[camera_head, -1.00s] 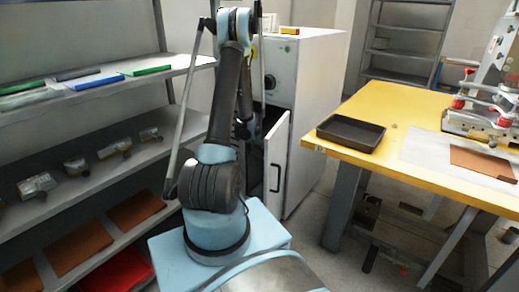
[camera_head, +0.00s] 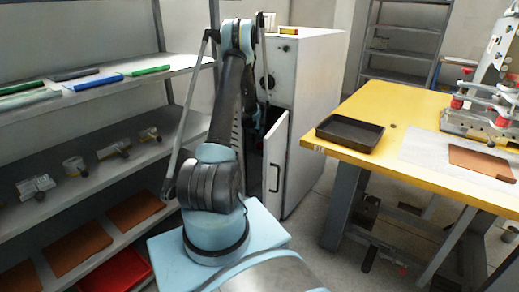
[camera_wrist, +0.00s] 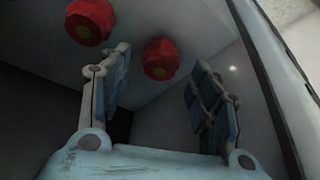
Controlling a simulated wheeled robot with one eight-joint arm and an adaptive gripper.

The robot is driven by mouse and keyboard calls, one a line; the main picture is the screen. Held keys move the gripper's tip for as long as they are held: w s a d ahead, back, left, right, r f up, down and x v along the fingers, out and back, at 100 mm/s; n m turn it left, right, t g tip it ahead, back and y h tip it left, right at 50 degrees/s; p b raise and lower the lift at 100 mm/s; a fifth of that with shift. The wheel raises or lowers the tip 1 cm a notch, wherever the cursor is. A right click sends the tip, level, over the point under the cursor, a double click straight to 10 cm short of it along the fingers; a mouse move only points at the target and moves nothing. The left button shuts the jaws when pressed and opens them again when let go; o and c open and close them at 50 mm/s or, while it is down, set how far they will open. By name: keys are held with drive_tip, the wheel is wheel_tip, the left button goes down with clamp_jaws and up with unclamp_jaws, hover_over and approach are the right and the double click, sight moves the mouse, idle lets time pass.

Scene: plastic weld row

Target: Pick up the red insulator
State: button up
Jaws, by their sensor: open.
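One red insulator (camera_wrist: 90,21) is at the upper left, past the left finger. The other red insulator (camera_wrist: 161,59) lies beyond the fingertips, in the gap between them. My gripper (camera_wrist: 161,66) is open and empty, with a finger on either side of that gap. Neither insulator shows in the head view. There my arm reaches to the white cabinet (camera_head: 312,85), and my gripper is hidden.
The cabinet door (camera_head: 279,165) stands open. A shelf rack (camera_head: 110,165) with metal parts is at the left. A yellow table (camera_head: 400,106) with a black tray (camera_head: 349,133) and a machine (camera_head: 495,90) is at the right. Open floor lies between cabinet and table.

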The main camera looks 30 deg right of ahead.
sight(260, 143)
drive_tip(key=shift+x, duration=1.6)
drive_tip(key=shift+r, duration=0.1)
drive_tip(key=c, duration=1.1)
drive_tip(key=shift+r, duration=0.1)
drive_tip(key=shift+c, duration=0.2)
